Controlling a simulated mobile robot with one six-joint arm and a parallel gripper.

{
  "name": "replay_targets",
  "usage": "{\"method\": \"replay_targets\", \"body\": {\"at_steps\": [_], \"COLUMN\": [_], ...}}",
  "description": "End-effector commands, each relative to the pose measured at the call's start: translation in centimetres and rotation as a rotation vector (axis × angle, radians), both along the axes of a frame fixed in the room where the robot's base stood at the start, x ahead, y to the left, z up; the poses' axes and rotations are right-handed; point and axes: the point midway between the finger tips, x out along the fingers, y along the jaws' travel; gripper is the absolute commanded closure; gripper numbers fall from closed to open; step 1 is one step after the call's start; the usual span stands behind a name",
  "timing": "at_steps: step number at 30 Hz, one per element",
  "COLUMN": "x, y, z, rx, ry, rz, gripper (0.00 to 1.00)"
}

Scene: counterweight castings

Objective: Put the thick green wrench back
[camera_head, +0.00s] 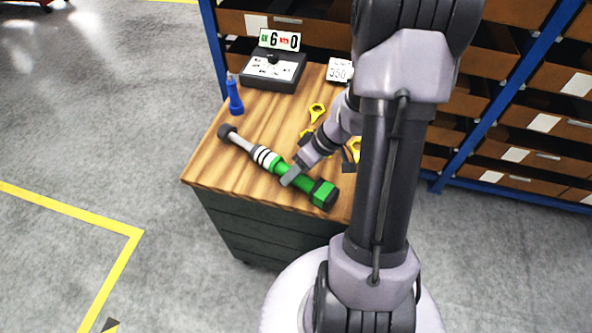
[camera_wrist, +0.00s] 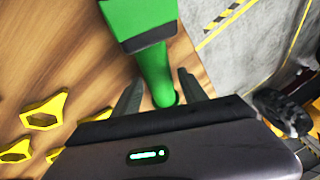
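The thick green wrench (camera_head: 277,165) lies across the wooden top of the bench, with a dark round end at the left, white bands and a green block at the right end. My gripper (camera_head: 291,176) is over its green middle part. In the wrist view the green wrench (camera_wrist: 153,70) runs between the two fingers of my gripper (camera_wrist: 160,80), one on each side. The fingers stand apart, with a slim gap showing beside the shaft. The head view hides part of the shaft behind the gripper.
A blue bottle-like tool (camera_head: 234,95) stands at the bench's left edge. A dark box with a display (camera_head: 273,70) sits at the back. Shelves with bins (camera_head: 530,118) stand behind.

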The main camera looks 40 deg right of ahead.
Motion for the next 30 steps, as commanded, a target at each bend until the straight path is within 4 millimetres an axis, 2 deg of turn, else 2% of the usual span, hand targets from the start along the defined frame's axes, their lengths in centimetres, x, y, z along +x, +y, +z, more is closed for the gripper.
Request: {"method": "replay_targets", "body": {"at_steps": [8, 11, 21, 25, 30], "x": [0.0, 0.0, -2.7, -3.3, -3.6], "y": [0.0, -0.1, -3.6, -4.3, -4.5], "z": [0.0, 0.7, 8.8, 10.4, 10.9], "rx": [0.000, 0.001, -0.003, 0.000, 0.001], "ry": [0.000, -0.001, -0.002, -0.001, 0.001], "rz": [0.000, -0.001, -0.003, -0.002, -0.001], "gripper": [0.46, 0.46, 0.46, 0.46, 0.46]}}
